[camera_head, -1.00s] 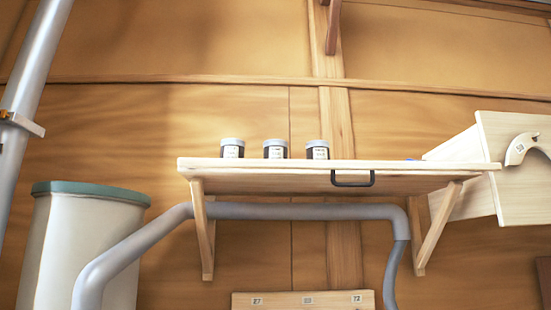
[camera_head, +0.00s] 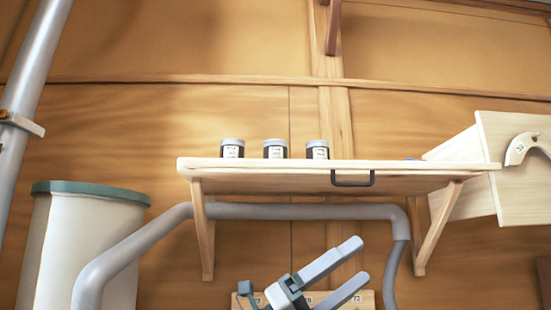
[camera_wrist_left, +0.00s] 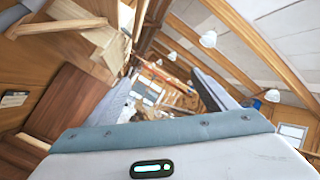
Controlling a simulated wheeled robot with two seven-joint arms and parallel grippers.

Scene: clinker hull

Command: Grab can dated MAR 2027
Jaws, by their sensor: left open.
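Three small dark cans with grey lids and white labels stand upright in a row on the wooden shelf (camera_head: 400,167): a left can (camera_head: 232,148), a middle can (camera_head: 275,149) and a right can (camera_head: 317,150). The label print is too small to read, so I cannot tell which is dated MAR 2027. My left gripper (camera_head: 355,262) is below the shelf in the head view, its two grey fingers apart and empty, pointing up and right. No can shows in the left wrist view. My right gripper is not in view.
A black handle (camera_head: 353,179) hangs at the shelf's front edge. A pale bin with a green rim (camera_head: 92,190) stands at left. A numbered board (camera_head: 365,299) is low behind my gripper.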

